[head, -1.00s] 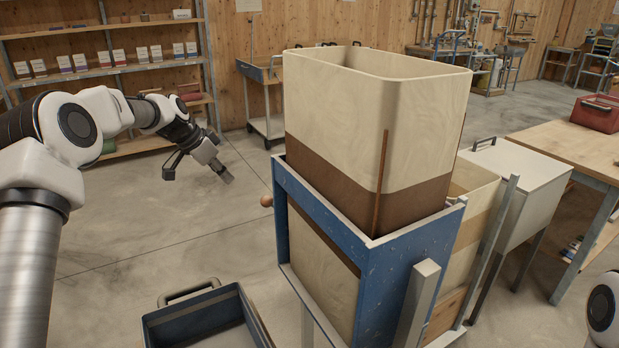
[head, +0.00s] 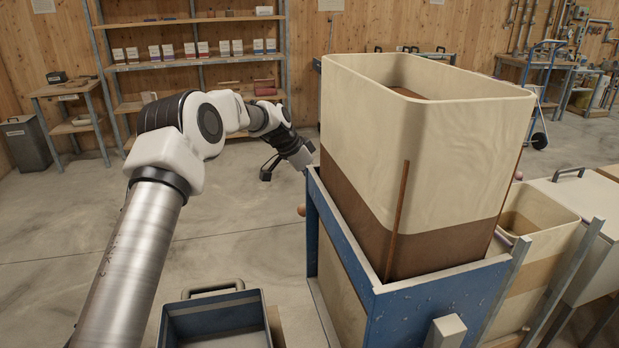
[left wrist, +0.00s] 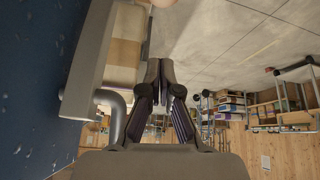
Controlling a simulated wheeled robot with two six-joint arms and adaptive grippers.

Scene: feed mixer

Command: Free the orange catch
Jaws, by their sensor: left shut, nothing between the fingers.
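A small round orange-brown knob (head: 301,210) sticks out from the left side of the blue frame (head: 335,222). The frame holds a tall cream and brown bin (head: 440,140). My left gripper (head: 304,160) is at the frame's upper left corner, above the knob; I cannot tell whether it touches the frame. In the left wrist view, my left gripper (left wrist: 160,72) is shut and empty. A grey bar with a bent rod (left wrist: 92,65) lies beside it, near the blue panel (left wrist: 35,85). My right gripper is out of view.
A dark open tray (head: 215,318) with a handle lies below, left of the frame. A second cream bin (head: 540,222) and a white lidded box (head: 590,205) stand to the right. Shelves (head: 195,65) line the back wall.

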